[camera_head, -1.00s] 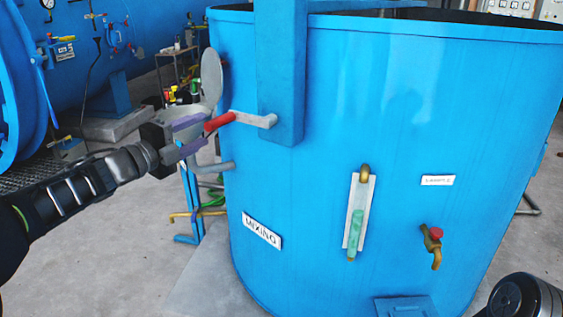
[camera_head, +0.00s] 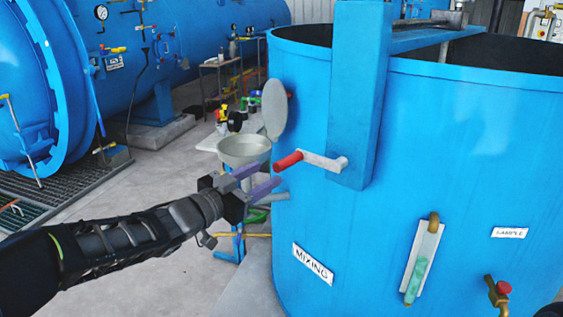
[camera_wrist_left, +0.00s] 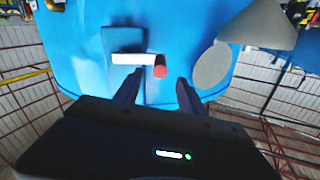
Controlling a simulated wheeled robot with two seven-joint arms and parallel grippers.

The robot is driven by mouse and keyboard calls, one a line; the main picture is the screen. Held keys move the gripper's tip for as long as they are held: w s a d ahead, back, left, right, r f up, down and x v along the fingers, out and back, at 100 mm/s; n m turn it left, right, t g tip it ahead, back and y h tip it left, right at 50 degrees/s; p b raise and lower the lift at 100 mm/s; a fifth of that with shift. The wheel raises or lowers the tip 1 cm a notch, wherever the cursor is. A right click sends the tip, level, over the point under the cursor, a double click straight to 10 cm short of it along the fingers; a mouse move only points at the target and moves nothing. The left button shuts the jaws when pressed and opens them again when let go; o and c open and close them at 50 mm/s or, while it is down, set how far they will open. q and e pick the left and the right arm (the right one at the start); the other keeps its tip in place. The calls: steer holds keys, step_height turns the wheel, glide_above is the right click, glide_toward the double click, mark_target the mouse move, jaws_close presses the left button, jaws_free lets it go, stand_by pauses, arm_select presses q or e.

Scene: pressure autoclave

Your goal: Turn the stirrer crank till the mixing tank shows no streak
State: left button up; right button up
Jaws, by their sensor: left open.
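The blue mixing tank (camera_head: 430,150) carries a "MIXING" label (camera_head: 312,263) low on its wall. The stirrer crank (camera_head: 322,161) is a grey arm with a red handle (camera_head: 288,160) pointing left, on a blue upright box (camera_head: 356,100). A sight glass (camera_head: 420,262) on the tank shows green fluid; I cannot tell if it has a streak. My left gripper (camera_head: 256,180) is open, with purple fingers, just left of and below the red handle and apart from it. In the left wrist view the red handle (camera_wrist_left: 160,70) lies between and beyond the open fingers (camera_wrist_left: 155,92). My right gripper is not in view.
A grey funnel bowl (camera_head: 243,150) with a raised round lid (camera_head: 274,110) stands just behind the left gripper. A red-handled sample tap (camera_head: 500,290) juts from the tank at lower right. A large blue autoclave (camera_head: 190,40) lies behind.

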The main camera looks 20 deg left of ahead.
mark_target(284, 164)
arm_select(q)
steer(key=x, duration=0.7)
steer(key=shift+w+d, duration=0.2)
steer(key=shift+w, duration=0.15)
steer(key=shift+c, duration=0.5)
jaws_close()
stand_by(0.6)
